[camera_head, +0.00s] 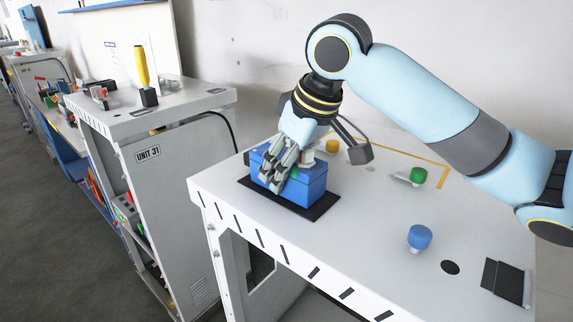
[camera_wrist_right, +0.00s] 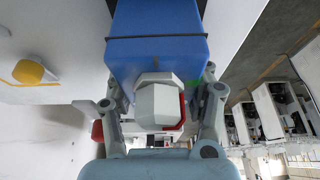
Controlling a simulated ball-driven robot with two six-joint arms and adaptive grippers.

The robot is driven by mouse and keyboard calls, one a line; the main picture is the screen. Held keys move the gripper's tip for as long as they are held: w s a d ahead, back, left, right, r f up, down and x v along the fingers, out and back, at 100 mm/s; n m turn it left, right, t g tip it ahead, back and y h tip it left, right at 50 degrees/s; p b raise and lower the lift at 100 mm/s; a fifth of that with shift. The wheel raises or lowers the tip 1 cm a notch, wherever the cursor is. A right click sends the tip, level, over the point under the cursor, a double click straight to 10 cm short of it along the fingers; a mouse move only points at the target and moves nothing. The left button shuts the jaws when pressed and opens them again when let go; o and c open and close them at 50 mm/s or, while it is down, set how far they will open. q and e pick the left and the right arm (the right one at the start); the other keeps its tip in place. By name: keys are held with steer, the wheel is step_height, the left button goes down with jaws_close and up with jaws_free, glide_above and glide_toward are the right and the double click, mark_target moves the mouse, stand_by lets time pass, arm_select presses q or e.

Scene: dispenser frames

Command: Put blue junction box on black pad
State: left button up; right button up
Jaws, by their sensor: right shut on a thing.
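The blue junction box (camera_head: 308,187) is a blue block at the left part of the white table, over the black pad (camera_head: 322,207). It appears to rest on the pad, whose dark edges show around it. My right gripper (camera_head: 277,178) comes down from above and is shut on the box. In the right wrist view the blue box (camera_wrist_right: 158,50) fills the upper middle, with a thin dark line across it and a pale grey fitting (camera_wrist_right: 157,104) facing the camera. The right fingers (camera_wrist_right: 160,108) lie on either side of it. My left gripper is not in view.
On the white table (camera_head: 370,225) stand a blue knob (camera_head: 419,237), a green knob (camera_head: 418,175) and a yellow knob (camera_head: 332,146). A second cabinet marked UNIT 31 (camera_head: 148,154) stands left, beyond a gap. The table's middle is clear.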

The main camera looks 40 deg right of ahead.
steer(key=shift+w, duration=0.1)
steer(key=o, duration=1.1)
steer(key=shift+f, duration=0.1)
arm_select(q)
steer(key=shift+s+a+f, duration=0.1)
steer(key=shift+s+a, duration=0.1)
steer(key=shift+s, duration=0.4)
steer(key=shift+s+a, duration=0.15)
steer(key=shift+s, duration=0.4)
arm_select(e)
steer(key=shift+o, duration=0.3)
steer(key=shift+r, duration=0.45)
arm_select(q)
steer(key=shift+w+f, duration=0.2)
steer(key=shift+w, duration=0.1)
arm_select(e)
steer(key=v, duration=1.1)
steer(key=shift+s+r, duration=0.2)
